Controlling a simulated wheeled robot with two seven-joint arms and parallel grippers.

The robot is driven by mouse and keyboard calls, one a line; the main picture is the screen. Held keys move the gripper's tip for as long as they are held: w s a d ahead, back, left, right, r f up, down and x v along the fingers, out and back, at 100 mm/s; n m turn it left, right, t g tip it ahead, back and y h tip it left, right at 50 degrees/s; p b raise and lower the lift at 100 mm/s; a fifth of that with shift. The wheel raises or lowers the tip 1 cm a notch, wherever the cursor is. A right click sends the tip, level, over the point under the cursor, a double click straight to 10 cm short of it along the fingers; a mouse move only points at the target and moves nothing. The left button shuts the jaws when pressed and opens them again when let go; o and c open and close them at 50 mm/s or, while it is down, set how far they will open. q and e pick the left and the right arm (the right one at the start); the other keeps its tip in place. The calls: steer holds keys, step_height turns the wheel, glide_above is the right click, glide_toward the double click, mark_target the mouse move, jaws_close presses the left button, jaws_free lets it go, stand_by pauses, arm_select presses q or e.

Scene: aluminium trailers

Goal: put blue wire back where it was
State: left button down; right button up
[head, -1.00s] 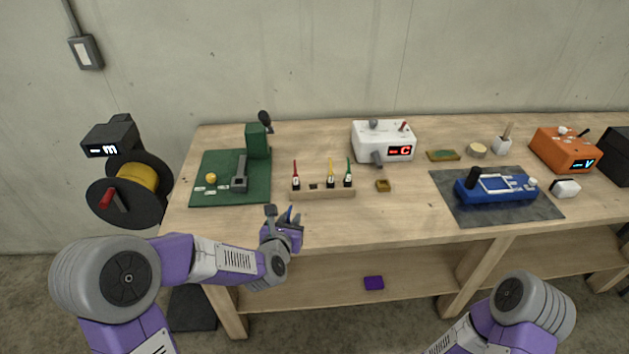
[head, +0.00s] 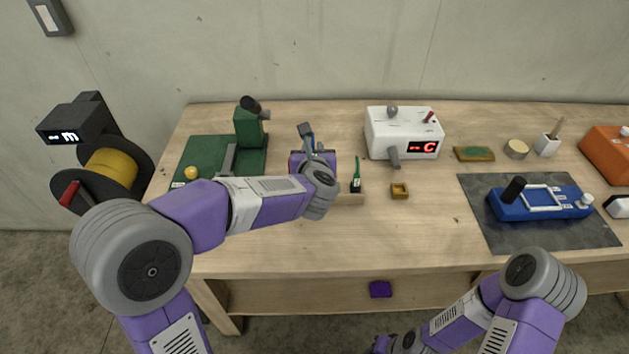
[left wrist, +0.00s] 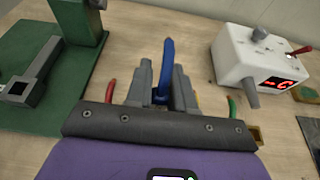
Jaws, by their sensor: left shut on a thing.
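The blue wire (left wrist: 167,62) stands up between the fingers of my left gripper (left wrist: 163,82) in the left wrist view. In the head view my left gripper (head: 307,145) is over the wooden wire rack (head: 350,199) and hides most of it. The gripper is shut on the blue wire. The green wire (head: 356,176) stands upright at the rack's right end. In the left wrist view the red wire (left wrist: 110,89) shows left of the fingers and the green one right of them. The wire's lower end and its slot are hidden. Only part of my right gripper shows at the bottom edge; its fingers are hidden.
A green mat with a green stand (head: 249,128) is left of the rack. A white device (head: 403,131) with a red display is behind right. A small wooden tray (head: 399,191) lies right of the rack. A blue device (head: 540,205) sits on a dark mat (head: 487,228). The front bench edge is clear.

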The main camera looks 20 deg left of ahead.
arm_select(q)
step_height(320, 180, down, 7)
steer(key=shift+f+b, duration=0.2)
steer(key=shift+b, duration=1)
steer(key=shift+f, duration=0.1)
steer(key=c, duration=1.4)
jaws_free()
steer(key=shift+b, duration=0.3)
steer(key=o, duration=0.4)
